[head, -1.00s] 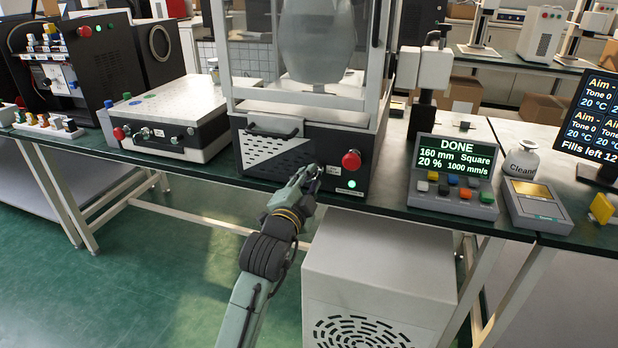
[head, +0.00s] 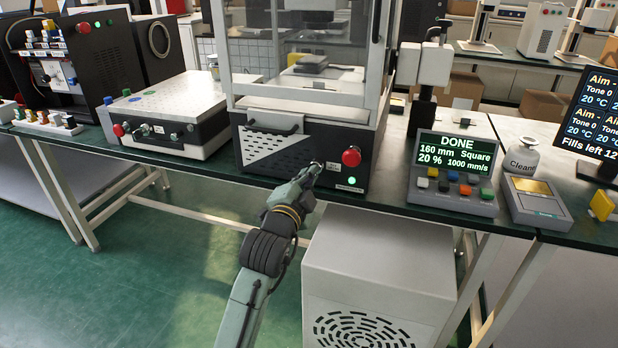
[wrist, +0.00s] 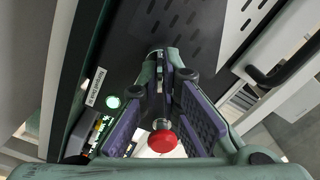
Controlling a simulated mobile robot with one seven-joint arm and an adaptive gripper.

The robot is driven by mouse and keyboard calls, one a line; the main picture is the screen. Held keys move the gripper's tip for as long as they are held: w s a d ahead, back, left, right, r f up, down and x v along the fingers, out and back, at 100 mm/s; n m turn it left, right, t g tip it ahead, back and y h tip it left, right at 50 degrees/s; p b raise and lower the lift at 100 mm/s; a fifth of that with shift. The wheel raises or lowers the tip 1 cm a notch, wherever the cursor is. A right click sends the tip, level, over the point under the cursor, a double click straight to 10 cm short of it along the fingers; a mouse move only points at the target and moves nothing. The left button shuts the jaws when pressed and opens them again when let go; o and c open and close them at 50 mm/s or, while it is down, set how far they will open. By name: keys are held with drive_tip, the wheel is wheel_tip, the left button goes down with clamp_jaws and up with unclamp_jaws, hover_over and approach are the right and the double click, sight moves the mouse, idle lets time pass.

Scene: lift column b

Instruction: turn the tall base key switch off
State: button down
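The tall base (head: 262,152) is the dark front panel under the glass enclosure. Its key switch (wrist: 156,53) shows in the wrist view as a small silvery part at my fingertips, mostly hidden by them. My gripper (head: 316,168) reaches the panel in the head view, left of the red mushroom button. In the wrist view my gripper (wrist: 165,62) has its purple-padded fingers drawn close together at the tips, around the key; the key's exact angle is hidden. A green lamp (head: 351,181) is lit on the panel and also shows in the wrist view (wrist: 113,102).
The red mushroom button (head: 351,157) sits close to my gripper and shows below the fingertips in the wrist view (wrist: 163,141). A control box (head: 453,203) reading DONE stands to the right. A grey case (head: 172,112) lies left. A white cabinet (head: 385,260) is below the table.

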drive_tip(key=shift+n, duration=0.3)
drive_tip(key=shift+d+n+p, duration=0.1)
drive_tip(key=shift+n+p, duration=0.6)
drive_tip(key=shift+n, duration=5)
drive_tip(key=shift+f, duration=0.1)
drive_tip(key=c, duration=1.8)
unclamp_jaws()
drive_tip(key=shift+s, duration=0.1)
